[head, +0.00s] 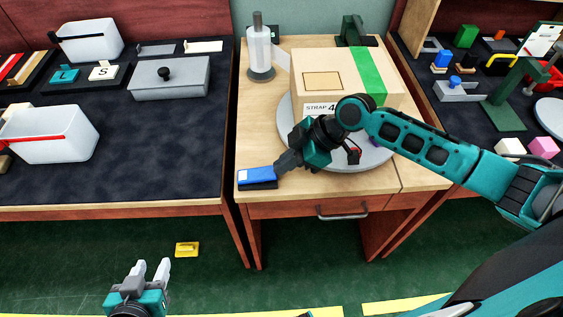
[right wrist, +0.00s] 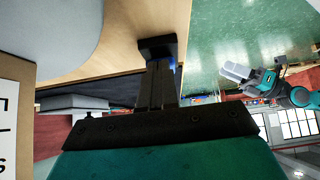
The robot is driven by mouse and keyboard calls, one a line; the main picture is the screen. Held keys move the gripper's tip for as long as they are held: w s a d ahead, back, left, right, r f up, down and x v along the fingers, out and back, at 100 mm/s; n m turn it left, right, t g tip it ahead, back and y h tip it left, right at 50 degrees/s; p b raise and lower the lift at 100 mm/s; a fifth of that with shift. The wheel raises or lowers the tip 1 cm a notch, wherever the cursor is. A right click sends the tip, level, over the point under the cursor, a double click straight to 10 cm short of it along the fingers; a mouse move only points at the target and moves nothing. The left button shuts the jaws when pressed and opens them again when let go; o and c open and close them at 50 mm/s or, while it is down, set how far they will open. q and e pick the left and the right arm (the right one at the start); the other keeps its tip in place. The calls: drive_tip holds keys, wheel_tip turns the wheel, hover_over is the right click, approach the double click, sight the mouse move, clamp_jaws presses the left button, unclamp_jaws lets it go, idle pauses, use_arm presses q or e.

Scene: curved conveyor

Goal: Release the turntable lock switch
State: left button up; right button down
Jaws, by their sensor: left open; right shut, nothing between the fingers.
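The turntable (head: 381,160) is a round grey disc on the wooden table, partly covered by a cardboard box and my right arm. What looks like the lock switch, a blue block with a white patch and dark base (head: 257,176), sits at the table's front left corner. My right gripper (head: 280,169) is shut with nothing held, its fingertips at the right end of the blue block; I cannot tell if they touch. In the right wrist view the fingers (right wrist: 158,85) point toward the table edge. My left gripper (head: 152,270) is open and empty above the floor.
The cardboard box (head: 320,72) has a green strap (head: 369,75) and stands on the turntable. A grey-white bottle-like device (head: 260,50) stands behind left. A drawer handle (head: 342,212) is below the table front. Crowded side tables flank it. A yellow object (head: 187,249) lies on the floor.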

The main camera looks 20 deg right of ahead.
drive_tip(key=shift+s+d+f, duration=0.1)
drive_tip(key=shift+d+f, duration=0.25)
drive_tip(key=shift+f, duration=0.4)
drive_tip(key=shift+r, duration=0.1)
drive_tip(key=shift+r+p, duration=0.7)
drive_tip(key=shift+r, duration=0.05)
